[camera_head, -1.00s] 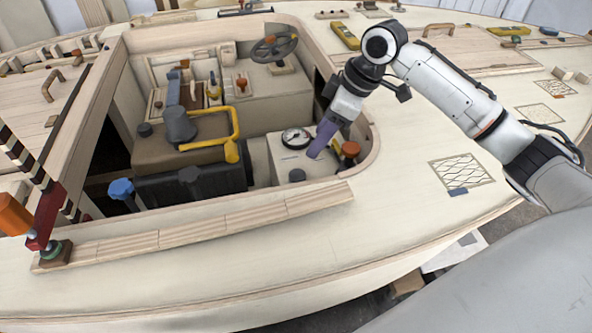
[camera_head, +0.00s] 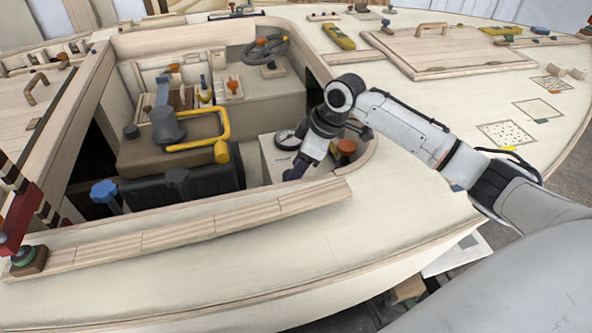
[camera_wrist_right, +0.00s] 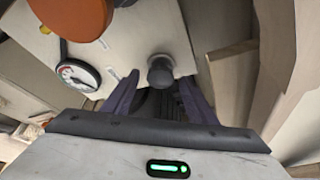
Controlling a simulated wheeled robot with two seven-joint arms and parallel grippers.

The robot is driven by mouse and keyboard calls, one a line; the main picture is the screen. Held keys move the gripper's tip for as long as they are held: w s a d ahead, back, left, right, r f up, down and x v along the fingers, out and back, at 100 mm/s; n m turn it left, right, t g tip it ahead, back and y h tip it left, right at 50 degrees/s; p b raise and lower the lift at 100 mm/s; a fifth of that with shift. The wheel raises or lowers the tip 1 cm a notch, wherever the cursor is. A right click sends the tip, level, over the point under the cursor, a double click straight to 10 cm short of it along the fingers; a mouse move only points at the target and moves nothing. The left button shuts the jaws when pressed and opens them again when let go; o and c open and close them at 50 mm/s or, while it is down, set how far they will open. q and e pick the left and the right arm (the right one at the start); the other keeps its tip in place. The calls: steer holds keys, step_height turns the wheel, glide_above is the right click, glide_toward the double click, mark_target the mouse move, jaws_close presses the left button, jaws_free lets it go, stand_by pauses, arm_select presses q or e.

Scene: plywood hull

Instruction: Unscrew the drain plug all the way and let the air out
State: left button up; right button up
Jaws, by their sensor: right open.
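The task does not show which part is the drain plug; a dark round knob (camera_wrist_right: 160,71) on the pale box looks most like it. In the right wrist view the knob stands just beyond and between the two purple fingers of my right gripper (camera_wrist_right: 157,82). The fingers are spread, with gaps to the knob on both sides, and hold nothing. In the head view my right gripper (camera_head: 296,170) reaches down over the box in the cockpit and hides the knob. A round gauge (camera_head: 287,139) is beside it, also seen in the wrist view (camera_wrist_right: 78,74). My left gripper is out of view.
An orange knob (camera_head: 346,147) stands close to my right wrist, large in the wrist view (camera_wrist_right: 75,15). The wooden coaming (camera_head: 315,195) borders the cockpit in front. A yellow handle (camera_head: 222,130) and a steering wheel (camera_head: 264,49) are farther left and behind.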

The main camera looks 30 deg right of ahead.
steer(key=shift+f, duration=0.15)
steer(key=c, duration=1.1)
steer(key=shift+o, duration=0.2)
steer(key=shift+w+r+n+g+p, duration=0.1)
steer(key=shift+r+n+g+p, duration=0.2)
steer(key=shift+n+p, duration=0.65)
steer(key=shift+f+n+y+p, duration=0.1)
steer(key=shift+n+y+p, duration=0.35)
steer(key=shift+p, duration=0.3)
steer(key=shift+w+f+n+g, duration=0.15)
steer(key=shift+n+g, duration=0.25)
steer(key=shift+n, duration=0.3)
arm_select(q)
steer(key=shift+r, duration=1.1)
arm_select(e)
steer(key=shift+d+n+g, duration=0.1)
steer(key=shift+n+g, duration=0.3)
steer(key=shift+n, duration=0.6)
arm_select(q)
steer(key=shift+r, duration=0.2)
arm_select(e)
steer(key=o, duration=1.1)
steer(key=shift+c, duration=0.2)
